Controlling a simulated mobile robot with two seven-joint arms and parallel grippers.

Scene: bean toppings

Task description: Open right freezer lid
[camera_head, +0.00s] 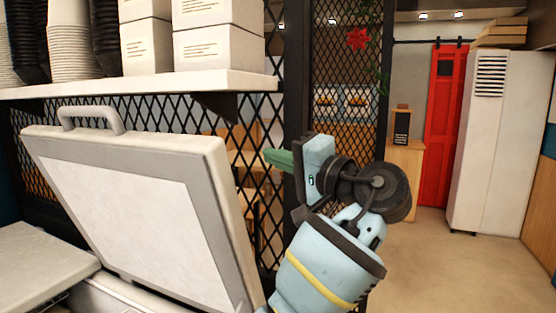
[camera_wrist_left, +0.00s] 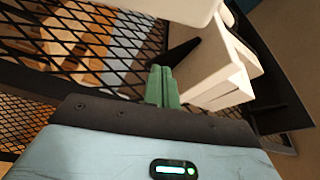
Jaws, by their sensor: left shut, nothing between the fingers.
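A freezer lid (camera_head: 135,205), white with a grey frame, stands raised and tilted back in the head view, its light handle (camera_head: 90,120) along the top edge. A second white lid (camera_head: 40,265) lies flat at the lower left. My left gripper (camera_head: 275,159) is to the right of the raised lid, apart from its handle. Its green fingers are shut and empty, pointing left; they also show together in the left wrist view (camera_wrist_left: 162,85). The freezer's inside is mostly hidden behind the lids and the frame's lower edge. My right gripper is not in view.
A white shelf (camera_head: 140,86) with boxes (camera_head: 215,45) and stacked cups (camera_head: 75,40) hangs above the raised lid. A black mesh partition (camera_head: 345,45) stands behind the lid and gripper. Open floor (camera_head: 430,265) lies to the right, towards a red door (camera_head: 443,130) and a white cabinet (camera_head: 490,160).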

